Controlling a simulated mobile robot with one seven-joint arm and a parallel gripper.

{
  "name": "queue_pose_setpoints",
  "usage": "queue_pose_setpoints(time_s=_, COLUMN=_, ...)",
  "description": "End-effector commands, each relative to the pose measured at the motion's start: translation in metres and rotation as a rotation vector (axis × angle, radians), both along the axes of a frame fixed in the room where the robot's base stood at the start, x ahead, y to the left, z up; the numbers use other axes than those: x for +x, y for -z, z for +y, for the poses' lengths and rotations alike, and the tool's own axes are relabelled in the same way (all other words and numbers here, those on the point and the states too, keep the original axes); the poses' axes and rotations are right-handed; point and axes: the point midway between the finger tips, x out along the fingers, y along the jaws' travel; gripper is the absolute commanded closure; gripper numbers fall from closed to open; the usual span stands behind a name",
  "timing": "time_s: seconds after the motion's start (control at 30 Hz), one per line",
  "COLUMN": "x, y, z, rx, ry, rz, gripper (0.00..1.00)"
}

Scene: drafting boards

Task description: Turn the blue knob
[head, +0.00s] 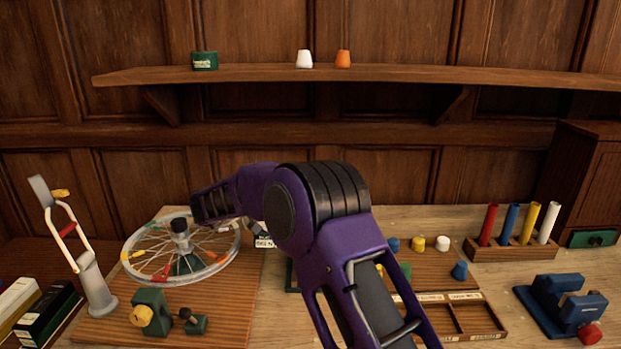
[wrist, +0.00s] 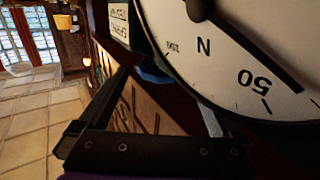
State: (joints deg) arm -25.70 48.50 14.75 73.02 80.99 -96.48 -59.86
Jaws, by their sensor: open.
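In the wrist view a rounded blue piece (wrist: 150,74), likely the blue knob, shows beneath the edge of a large round white dial (wrist: 225,60). The dial has a dark pointer and hides most of the blue piece. My gripper (wrist: 165,92) is open, its two fingers spread apart on either side of the blue piece. I cannot tell whether they touch it.
A spoked wheel (head: 131,272) stands left of my arm. To the right are small coloured pieces, including a blue one (head: 459,271), a divided wooden tray (head: 475,335), a rack of coloured tubes (head: 481,252) and a blue vise-like device (head: 560,300). A shelf (head: 420,73) runs above.

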Motion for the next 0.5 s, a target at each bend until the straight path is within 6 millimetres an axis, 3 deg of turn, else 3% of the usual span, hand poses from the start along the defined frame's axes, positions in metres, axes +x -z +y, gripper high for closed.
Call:
queue_pose_setpoints(time_s=0.3, x=-0.045, y=0.001, z=0.067, rx=0.002, ry=-0.004, rz=0.001, gripper=0.0)
queue_pose_setpoints(time_s=0.5, x=-0.069, y=0.001, z=0.101, rx=0.001, ry=-0.002, rz=0.001, gripper=0.0)
